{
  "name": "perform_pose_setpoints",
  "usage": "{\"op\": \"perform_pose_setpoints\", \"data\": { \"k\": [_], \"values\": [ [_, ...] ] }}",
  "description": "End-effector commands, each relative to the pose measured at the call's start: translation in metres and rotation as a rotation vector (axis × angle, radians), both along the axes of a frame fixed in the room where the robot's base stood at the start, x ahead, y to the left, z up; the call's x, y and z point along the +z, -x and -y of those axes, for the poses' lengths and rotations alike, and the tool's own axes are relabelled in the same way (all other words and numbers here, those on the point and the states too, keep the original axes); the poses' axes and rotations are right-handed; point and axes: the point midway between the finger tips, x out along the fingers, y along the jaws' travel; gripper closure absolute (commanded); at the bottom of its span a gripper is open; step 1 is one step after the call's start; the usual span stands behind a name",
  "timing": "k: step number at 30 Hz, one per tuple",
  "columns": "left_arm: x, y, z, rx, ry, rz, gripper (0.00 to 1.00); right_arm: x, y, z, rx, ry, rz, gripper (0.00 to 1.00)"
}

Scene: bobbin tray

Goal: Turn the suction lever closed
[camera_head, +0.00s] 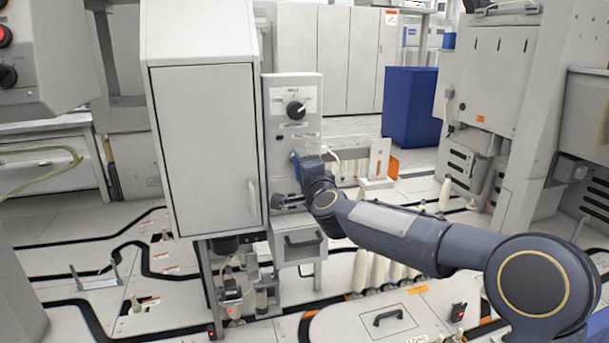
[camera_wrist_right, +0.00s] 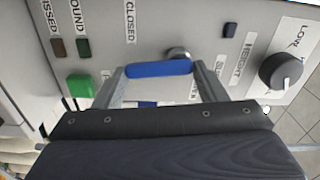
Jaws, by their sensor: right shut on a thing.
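The suction lever (camera_wrist_right: 160,69) has a blue handle and a round metal pivot, and sits on the grey control panel (camera_wrist_right: 225,12). The word CLOSED is printed on the panel near it. In the right wrist view my right gripper (camera_wrist_right: 158,78) has one finger at each end of the blue handle and is shut on it. In the head view a bit of blue, seemingly the lever (camera_head: 295,158), shows beside my right wrist, which hides most of the gripper. My left gripper is in neither view.
A black selector knob (camera_head: 295,110) sits higher on the panel. In the right wrist view a green button (camera_wrist_right: 81,86) lies left of the lever. A tall grey cabinet (camera_head: 205,140) stands directly left of the panel. A drawer with a dark handle (camera_head: 302,239) is below.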

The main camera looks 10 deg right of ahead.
Motion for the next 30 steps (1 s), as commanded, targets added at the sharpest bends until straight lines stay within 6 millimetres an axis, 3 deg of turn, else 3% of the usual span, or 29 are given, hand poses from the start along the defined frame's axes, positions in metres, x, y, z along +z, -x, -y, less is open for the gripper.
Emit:
{"op": "perform_pose_setpoints", "data": {
  "k": [10, 26, 27, 30],
  "values": [
    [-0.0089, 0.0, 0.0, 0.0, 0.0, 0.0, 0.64, -0.0056, 0.0, -0.0026, -0.001, -0.132, -0.011, 0.58],
    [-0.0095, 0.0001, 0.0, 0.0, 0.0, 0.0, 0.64, -0.0061, -0.0001, -0.0035, 0.0, -0.154, -0.014, 0.58],
    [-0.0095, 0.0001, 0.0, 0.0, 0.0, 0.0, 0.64, -0.0061, -0.0001, -0.0035, 0.0, -0.154, -0.014, 0.31],
    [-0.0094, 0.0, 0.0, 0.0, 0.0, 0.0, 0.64, -0.0054, -0.0001, -0.0034, 0.0, -0.154, -0.012, 0.18]
  ]
}}
